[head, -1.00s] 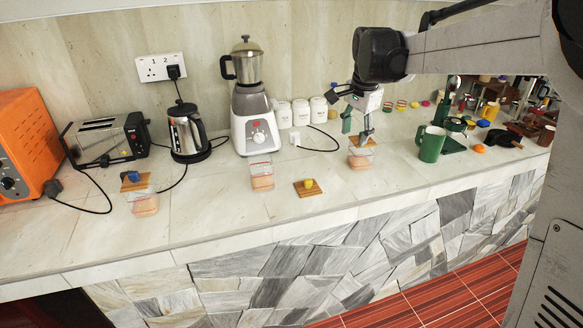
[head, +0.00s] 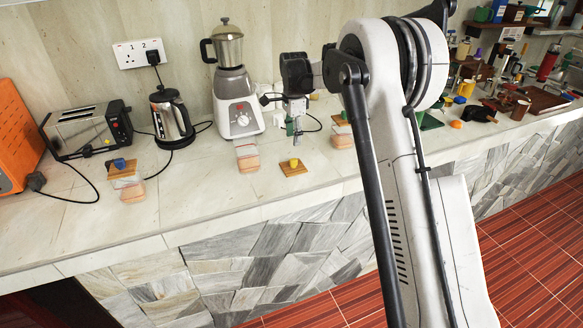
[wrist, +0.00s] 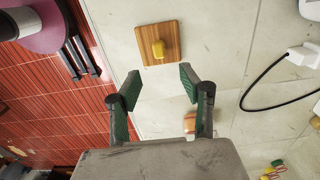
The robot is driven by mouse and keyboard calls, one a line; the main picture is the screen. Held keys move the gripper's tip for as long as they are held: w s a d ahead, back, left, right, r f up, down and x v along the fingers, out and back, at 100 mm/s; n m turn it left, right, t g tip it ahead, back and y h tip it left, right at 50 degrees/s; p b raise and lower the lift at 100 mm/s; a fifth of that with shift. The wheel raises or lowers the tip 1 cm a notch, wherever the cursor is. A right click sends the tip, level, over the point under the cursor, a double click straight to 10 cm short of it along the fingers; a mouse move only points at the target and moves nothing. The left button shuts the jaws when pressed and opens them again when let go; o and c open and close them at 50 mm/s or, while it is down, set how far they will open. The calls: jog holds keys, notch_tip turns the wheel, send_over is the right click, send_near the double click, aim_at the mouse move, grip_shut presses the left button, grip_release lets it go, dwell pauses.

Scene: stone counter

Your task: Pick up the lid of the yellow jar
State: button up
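A square wooden lid with a yellow knob (head: 293,166) lies flat on the counter; it also shows in the wrist view (wrist: 172,33). An open-topped clear jar with pinkish contents (head: 247,157) stands to its left. My gripper (head: 294,127) hangs above the counter behind the lid in the head view. In the wrist view its two green fingers (wrist: 159,86) are spread wide with nothing between them, and the lid lies beyond their tips. Height above the counter is hard to judge.
A jar with a blue-knobbed wooden lid (head: 127,179) stands left, another jar (head: 342,138) right. The blender (head: 236,103), kettle (head: 171,117) and toaster (head: 89,127) line the back. A white plug (wrist: 303,55) and black cable lie near my gripper. Counter around the lid is clear.

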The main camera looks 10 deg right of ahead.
aim_at(293, 159)
notch_tip(293, 159, down, 11)
jog(key=shift+s+r+p, duration=0.1)
jog(key=shift+r+p, duration=0.1)
jog(key=shift+p, duration=0.2)
grip_shut()
dwell(0.4)
